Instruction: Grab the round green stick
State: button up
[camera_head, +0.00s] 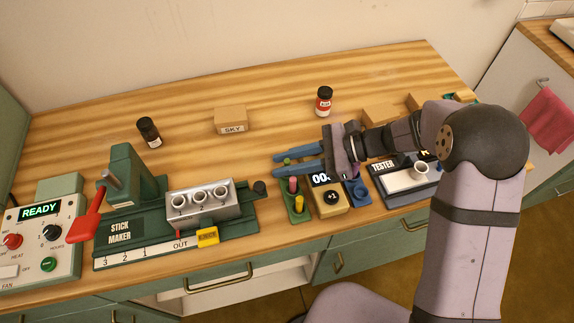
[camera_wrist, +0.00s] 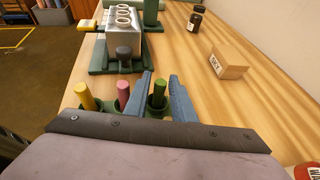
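The round green stick (camera_wrist: 159,93) stands upright in a dark green holder cup in the wrist view. In the head view its top (camera_head: 287,161) shows between my blue fingers. My gripper (camera_head: 275,166) is open, its fingers pointing left over the back end of the stick holder (camera_head: 302,216). In the wrist view the two fingers of my gripper (camera_wrist: 162,75) lie on either side of the green stick, with a small gap visible. The stick's lower part is hidden in its cup.
A pink stick (camera_wrist: 123,92) and a yellow stick (camera_wrist: 85,97) stand in the same row beside the green one. The stick maker (camera_head: 120,230) is to the left, and the tester (camera_head: 398,185) to the right. A SKY box (camera_head: 231,121) and a dark jar (camera_head: 149,132) stand behind.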

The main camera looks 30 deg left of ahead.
grip_shut()
jog(key=shift+r, duration=0.1)
